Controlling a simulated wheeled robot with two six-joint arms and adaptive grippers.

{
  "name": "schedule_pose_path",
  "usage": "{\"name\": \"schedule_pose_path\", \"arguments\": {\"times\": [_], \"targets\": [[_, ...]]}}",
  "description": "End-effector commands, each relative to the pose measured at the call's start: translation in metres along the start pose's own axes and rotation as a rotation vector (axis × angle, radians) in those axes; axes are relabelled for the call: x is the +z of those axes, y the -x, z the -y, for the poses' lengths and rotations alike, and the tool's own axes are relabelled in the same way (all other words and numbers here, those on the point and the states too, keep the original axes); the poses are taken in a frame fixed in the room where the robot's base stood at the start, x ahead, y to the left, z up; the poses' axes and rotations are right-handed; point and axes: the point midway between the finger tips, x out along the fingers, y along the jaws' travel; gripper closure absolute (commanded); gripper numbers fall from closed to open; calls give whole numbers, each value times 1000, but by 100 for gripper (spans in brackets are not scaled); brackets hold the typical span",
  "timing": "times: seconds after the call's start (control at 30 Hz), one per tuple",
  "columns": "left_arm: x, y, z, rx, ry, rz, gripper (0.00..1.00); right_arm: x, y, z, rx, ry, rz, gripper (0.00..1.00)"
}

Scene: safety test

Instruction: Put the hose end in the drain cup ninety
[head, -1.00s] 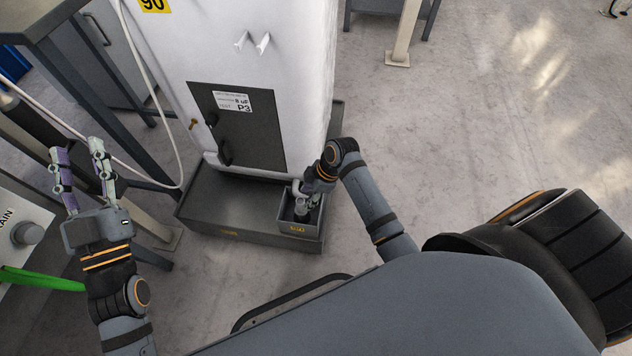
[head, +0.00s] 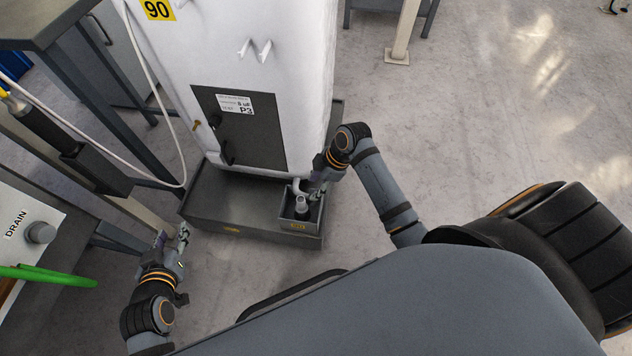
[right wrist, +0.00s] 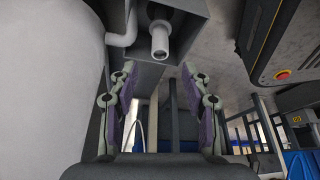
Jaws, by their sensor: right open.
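The drain cup (head: 313,228) is a small dark open box with a yellow label at the front right of the dark plinth under the white unit marked 90. A short grey hose end (head: 302,205) stands upright inside it, beside a bent grey pipe. In the right wrist view, the hose end (right wrist: 160,42) shows in the cup (right wrist: 192,32), beyond my fingertips. My right gripper (head: 318,190) is at the cup's right side; in the wrist view it (right wrist: 158,78) is open and empty, apart from the hose end. My left gripper (head: 172,236) is open and empty, left of the plinth.
The white unit (head: 270,60) with a dark P3 door (head: 240,130) rises behind the cup. A thin white hose (head: 160,100) hangs at its left. A table (head: 50,25), a DRAIN panel (head: 22,215) and a green bar (head: 50,275) are at left.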

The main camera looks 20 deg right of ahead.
Motion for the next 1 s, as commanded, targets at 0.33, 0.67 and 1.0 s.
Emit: {"name": "schedule_pose_path", "arguments": {"times": [0.33, 0.67, 1.0], "targets": [[8, 1, 0, 2, 3, 30, 60, 5, -6, 5, 102, -141, -18, 52], [8, 1, 0, 2, 2, 29, 60, 12, 61, 18, 674, -878, -466, 52], [8, 1, 0, 1, 2, 29, 60, 9, 82, 20, 725, -953, -574, 52]]}}
